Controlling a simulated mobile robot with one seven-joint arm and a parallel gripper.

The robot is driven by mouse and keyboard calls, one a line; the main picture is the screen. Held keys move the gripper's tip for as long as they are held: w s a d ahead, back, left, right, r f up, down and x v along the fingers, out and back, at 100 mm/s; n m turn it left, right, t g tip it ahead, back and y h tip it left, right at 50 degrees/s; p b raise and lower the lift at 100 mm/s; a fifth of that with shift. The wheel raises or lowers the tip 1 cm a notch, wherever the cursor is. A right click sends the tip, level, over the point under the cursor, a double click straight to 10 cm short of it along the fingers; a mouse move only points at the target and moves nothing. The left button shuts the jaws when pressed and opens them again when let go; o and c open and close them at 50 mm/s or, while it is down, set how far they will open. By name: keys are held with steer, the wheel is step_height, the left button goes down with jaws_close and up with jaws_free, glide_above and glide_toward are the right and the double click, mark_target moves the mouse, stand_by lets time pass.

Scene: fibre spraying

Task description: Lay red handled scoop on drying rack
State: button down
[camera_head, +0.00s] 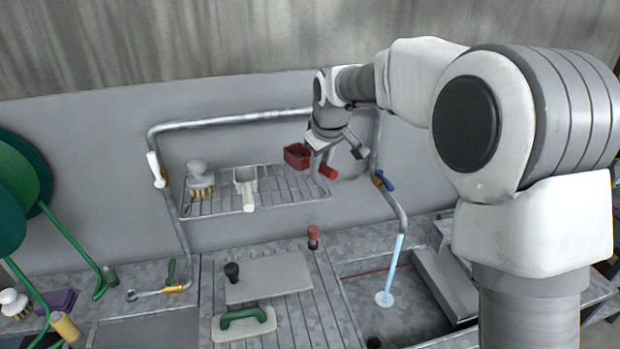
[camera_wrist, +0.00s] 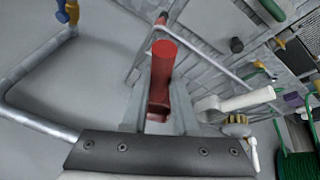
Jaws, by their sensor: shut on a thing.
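The red handled scoop (camera_head: 297,157) is in my gripper (camera_head: 322,153), near the right end of the wire drying rack (camera_head: 275,203). Its red bowl shows left of the fingers and its handle end to the right. In the wrist view the red scoop (camera_wrist: 161,75) lies between the two fingers of my gripper (camera_wrist: 160,112), which are shut on it. The scoop appears above the rack's wires; I cannot tell whether it touches them. The fingers hide the scoop's middle in the head view.
A white scoop (camera_head: 245,188) and a white-handled brush (camera_head: 200,178) sit on the rack's left and middle. A bent pipe (camera_head: 230,119) frames the rack. Below are a counter with a green-handled tool (camera_head: 246,321) and a sink (camera_head: 400,320) with running water.

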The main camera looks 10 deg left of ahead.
steer(key=shift+a+f, duration=0.5)
steer(key=shift+a, duration=0.3)
steer(key=shift+f+p, duration=0.45)
steer(key=shift+f, duration=1.55)
steer(key=shift+f, duration=0.15)
steer(key=c, duration=0.7)
jaws_free()
steer(key=shift+s+r, duration=0.1)
steer(key=shift+r, duration=0.3)
steer(key=b+v, duration=0.1)
steer(key=v, duration=1)
steer(key=shift+s+d+r, duration=0.1)
steer(key=shift+s+r, duration=0.05)
steer(key=shift+r, duration=0.1)
